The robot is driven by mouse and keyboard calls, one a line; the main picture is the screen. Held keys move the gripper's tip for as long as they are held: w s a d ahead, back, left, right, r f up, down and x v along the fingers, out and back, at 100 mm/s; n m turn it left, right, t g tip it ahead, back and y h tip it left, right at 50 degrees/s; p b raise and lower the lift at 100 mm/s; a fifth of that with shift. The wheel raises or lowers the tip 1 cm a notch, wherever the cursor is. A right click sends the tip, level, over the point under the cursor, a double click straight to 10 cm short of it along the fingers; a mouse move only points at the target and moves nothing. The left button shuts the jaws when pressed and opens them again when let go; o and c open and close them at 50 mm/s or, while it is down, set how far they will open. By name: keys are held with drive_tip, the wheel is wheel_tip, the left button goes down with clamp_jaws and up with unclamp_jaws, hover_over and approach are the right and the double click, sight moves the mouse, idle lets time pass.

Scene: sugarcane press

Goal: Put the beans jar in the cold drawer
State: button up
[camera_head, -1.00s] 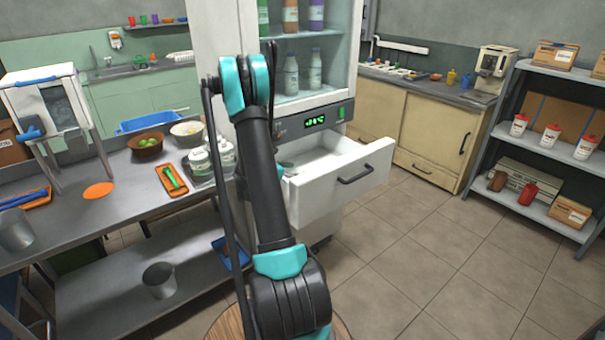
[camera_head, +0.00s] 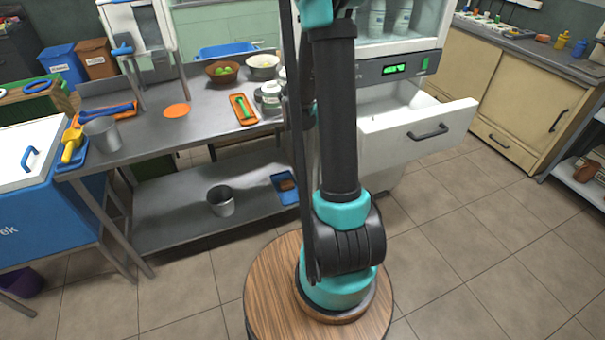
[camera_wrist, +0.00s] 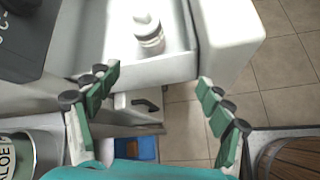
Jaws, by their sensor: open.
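The white cold drawer (camera_head: 418,131) stands pulled out below the glass-fronted fridge. In the wrist view, a small white jar or bottle (camera_wrist: 149,35) with a dark band is inside the drawer (camera_wrist: 225,30); its label is unreadable, so I cannot tell if it is the beans jar. My gripper (camera_wrist: 158,78) is open, with its green fingers wide apart and nothing between them, near the drawer and short of that white jar. In the head view my arm hides the gripper.
A jar labelled ALOE (camera_wrist: 16,155) is close to my left finger side in the wrist view. The steel table (camera_head: 200,115) holds bowls, an orange tray (camera_head: 243,108) and a metal cup (camera_head: 102,134). Tiled floor (camera_head: 480,220) is clear at the right.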

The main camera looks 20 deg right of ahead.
drive_tip(key=s+a+f+m+t+y, duration=0.1)
drive_tip(key=s+a+m+y, duration=0.9)
drive_tip(key=s+a, duration=1.1)
drive_tip(key=a+m+t, duration=0.1)
drive_tip(key=a+m, duration=0.1)
drive_tip(key=m, duration=0.2)
drive_tip(key=shift+s+f, duration=0.2)
drive_tip(key=shift+s, duration=0.2)
